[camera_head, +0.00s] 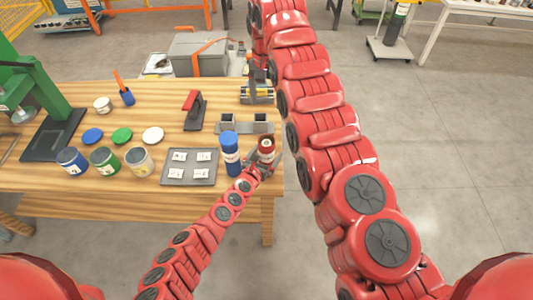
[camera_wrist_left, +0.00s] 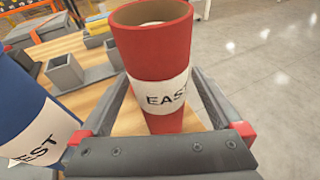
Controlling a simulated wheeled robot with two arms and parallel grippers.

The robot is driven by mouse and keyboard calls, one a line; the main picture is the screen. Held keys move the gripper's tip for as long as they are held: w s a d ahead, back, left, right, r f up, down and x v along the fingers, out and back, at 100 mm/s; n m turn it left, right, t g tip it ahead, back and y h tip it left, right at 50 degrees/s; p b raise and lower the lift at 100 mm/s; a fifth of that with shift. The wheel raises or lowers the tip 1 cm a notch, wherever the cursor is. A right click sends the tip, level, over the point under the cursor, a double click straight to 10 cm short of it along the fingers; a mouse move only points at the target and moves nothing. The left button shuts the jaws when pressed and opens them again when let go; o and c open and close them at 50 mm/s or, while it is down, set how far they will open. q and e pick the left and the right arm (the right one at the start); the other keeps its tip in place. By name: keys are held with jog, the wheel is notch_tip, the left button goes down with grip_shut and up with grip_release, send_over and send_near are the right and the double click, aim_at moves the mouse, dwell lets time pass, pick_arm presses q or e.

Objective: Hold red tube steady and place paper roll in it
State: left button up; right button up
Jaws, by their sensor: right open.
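The red tube (camera_head: 266,145) stands upright near the table's right front corner. It also shows large in the left wrist view (camera_wrist_left: 155,55), with a white label reading "EAS" and an open top. Its inside is not clear. My left gripper (camera_head: 267,160) is at the red tube, with one finger on each side; I cannot tell whether both fingers press on it. My right gripper (camera_head: 257,80) is open at the far right of the table, behind the red tube and above a grey and yellow object. I cannot clearly make out a paper roll.
A blue tube (camera_head: 230,153) stands close to the left of the red tube. Grey square blocks (camera_head: 245,123) lie behind both. A grey tray (camera_head: 189,178) with white labels, several paint cans (camera_head: 105,160) and a green press (camera_head: 40,95) are further left.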

pick_arm(q)
jog(key=shift+s+a+f, duration=0.15)
jog(key=shift+s, duration=0.15)
jog(key=shift+s+a, duration=0.25)
jog(key=shift+s, duration=0.25)
jog(key=shift+s+a+r, duration=0.1)
jog(key=shift+s+r, duration=0.45)
jog(key=shift+s, duration=0.1)
send_near(264, 158)
jog(key=shift+w+f, duration=0.15)
jog(key=shift+w, duration=0.25)
